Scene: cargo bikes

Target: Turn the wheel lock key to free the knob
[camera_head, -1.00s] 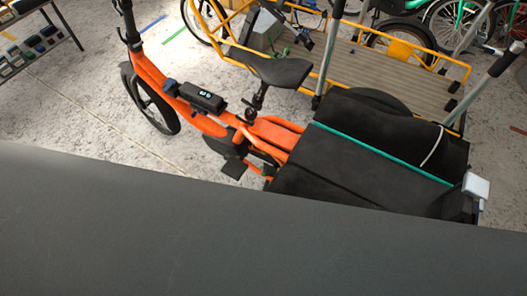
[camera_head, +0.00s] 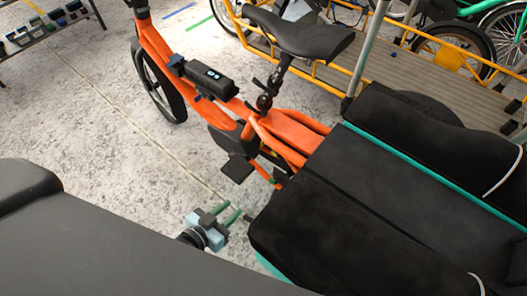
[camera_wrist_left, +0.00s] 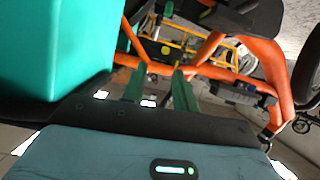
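My left gripper (camera_head: 232,209) is low in the head view, beside the rear of an orange cargo bike (camera_head: 285,130). Its green fingers point toward the bike's lower frame. In the left wrist view the two fingers (camera_wrist_left: 159,74) stand apart with nothing seen between them. The orange frame tubes (camera_wrist_left: 210,72) show beyond the fingertips. I cannot make out the wheel lock, its key or the knob in either view. The rear wheel is mostly hidden by the black cargo cover (camera_head: 370,190). My right gripper is not in view.
A teal box wall (camera_wrist_left: 55,45) stands close at the left of the wrist view. The bike's pedal (camera_head: 237,168) and saddle (camera_head: 300,35) stick out near the frame. A yellow-railed wooden cargo deck (camera_head: 420,75) stands behind. Speckled floor (camera_head: 90,130) is open at left.

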